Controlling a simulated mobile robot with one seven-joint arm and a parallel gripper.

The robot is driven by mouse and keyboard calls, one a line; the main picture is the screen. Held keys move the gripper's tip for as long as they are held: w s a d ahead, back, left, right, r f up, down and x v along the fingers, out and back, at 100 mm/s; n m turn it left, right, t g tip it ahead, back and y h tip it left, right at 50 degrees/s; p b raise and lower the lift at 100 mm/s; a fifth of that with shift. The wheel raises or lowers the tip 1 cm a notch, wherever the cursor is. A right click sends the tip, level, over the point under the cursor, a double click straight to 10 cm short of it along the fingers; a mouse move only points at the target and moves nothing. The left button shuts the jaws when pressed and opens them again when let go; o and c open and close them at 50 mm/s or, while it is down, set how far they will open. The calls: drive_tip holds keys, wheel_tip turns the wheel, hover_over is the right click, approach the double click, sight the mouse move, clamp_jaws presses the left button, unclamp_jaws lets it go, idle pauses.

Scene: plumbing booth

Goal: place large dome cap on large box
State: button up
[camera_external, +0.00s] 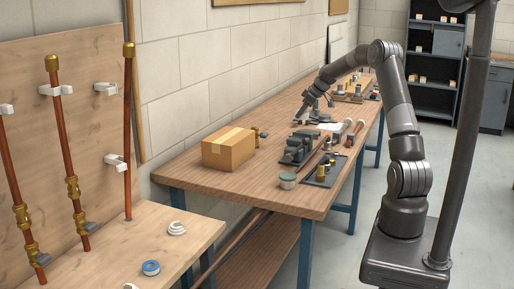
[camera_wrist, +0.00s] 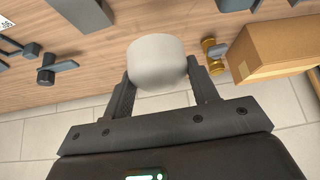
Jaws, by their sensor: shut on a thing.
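The large dome cap (camera_wrist: 158,60) is a smooth off-white rounded piece in the wrist view. My gripper (camera_wrist: 160,76) is shut on it, with one finger on each side. In the external view my gripper (camera_external: 311,108) is over the workbench near the wall, beyond the box; the cap is too small or hidden to make out there. The large box (camera_external: 228,148) is a closed brown cardboard box on the near left part of the bench. The box also shows at the right of the wrist view (camera_wrist: 278,42), apart from the cap.
A brass fitting (camera_wrist: 213,55) lies between cap and box. A dark vise (camera_external: 298,147) stands on the wooden workbench (camera_external: 215,187), right of the box. The box top is clear.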

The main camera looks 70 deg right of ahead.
drive_tip(key=w+a+r+n+g+y, duration=0.1)
drive_tip(key=w+a+r+n+y, duration=0.3)
drive_tip(key=a, duration=0.7)
drive_tip(key=w+a+r+n+h, duration=0.1)
drive_tip(key=w+a+r+n, duration=0.1)
drive_tip(key=w+a+r, duration=0.65)
approach(230, 137)
drive_tip(key=shift+w+a+f+n+y, duration=0.1)
drive_tip(key=shift+w+a+n+y, duration=0.1)
drive_tip(key=shift+w, duration=0.4)
drive_tip(key=shift+w+a+n+y, duration=0.1)
drive_tip(key=shift+w+a, duration=0.1)
drive_tip(key=shift+w, duration=0.4)
drive_tip(key=shift+w+a+f, duration=0.3)
drive_tip(key=shift+w, duration=0.05)
drive_tip(key=shift+f, duration=1.9)
drive_tip(key=shift+f, duration=0.15)
drive_tip(key=o, duration=0.9)
